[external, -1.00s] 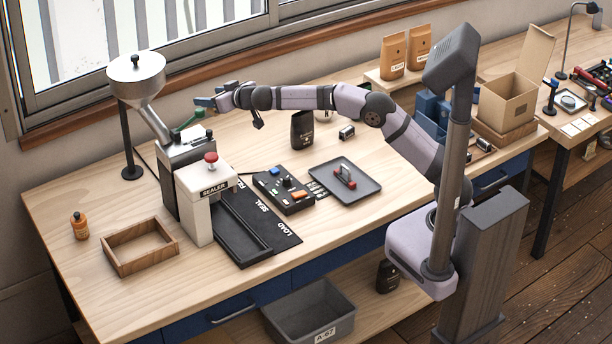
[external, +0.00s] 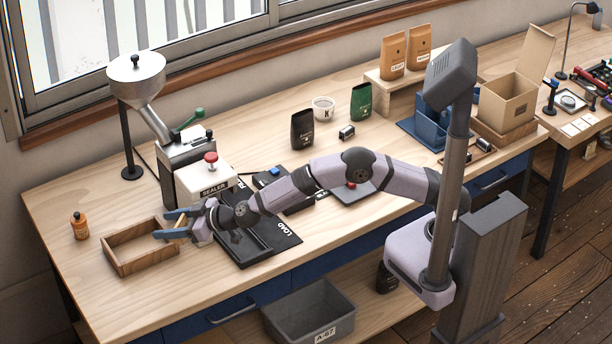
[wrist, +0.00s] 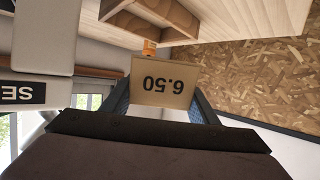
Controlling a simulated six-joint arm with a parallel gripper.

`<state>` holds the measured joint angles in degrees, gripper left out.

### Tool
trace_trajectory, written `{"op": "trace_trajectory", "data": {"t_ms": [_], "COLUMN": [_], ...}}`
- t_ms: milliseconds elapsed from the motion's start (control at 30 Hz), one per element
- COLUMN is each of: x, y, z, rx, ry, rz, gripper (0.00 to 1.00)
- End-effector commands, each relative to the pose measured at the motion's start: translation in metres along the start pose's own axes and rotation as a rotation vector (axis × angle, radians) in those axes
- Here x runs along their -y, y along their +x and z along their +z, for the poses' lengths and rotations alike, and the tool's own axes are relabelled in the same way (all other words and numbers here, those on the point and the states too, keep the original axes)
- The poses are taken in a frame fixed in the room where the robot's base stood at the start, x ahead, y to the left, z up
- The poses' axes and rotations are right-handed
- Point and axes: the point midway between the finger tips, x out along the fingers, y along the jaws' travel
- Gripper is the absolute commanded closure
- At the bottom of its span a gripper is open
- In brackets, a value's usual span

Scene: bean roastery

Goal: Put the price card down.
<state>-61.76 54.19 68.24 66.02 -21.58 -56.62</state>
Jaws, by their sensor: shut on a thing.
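The price card (wrist: 161,88) is a small tan card marked 6.50, and its print shows upside down in the wrist view. My gripper (external: 167,225) is shut on it, with one finger on each side of the card in the wrist view. In the external view my gripper is at the right end of the open wooden tray (external: 126,267), in front of the white sealer (external: 193,183). I cannot make out the card in the external view, nor tell how high it is above the table.
An orange bottle (external: 80,228) stands left of the tray. A dark loading mat (external: 285,238) lies right of the sealer, partly under my arm. A black pouch (external: 302,130) and a green pouch (external: 361,102) stand farther back.

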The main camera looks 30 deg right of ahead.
Motion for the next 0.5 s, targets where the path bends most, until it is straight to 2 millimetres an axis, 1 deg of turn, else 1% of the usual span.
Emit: {"op": "trace_trajectory", "data": {"t_ms": [33,100,200,300,500], "x": [0.007,0.014,0.020,0.024,0.026], "y": [0.002,0.003,0.004,0.004,0.005], "z": [0.013,0.024,0.034,0.040,0.044], "rx": [0.004,0.007,0.010,0.011,0.012], "ry": [-0.008,-0.013,-0.018,-0.021,-0.023], "rz": [-0.017,-0.036,-0.055,-0.067,-0.072], "gripper": [0.67,0.67,0.67,0.67,0.67]}}
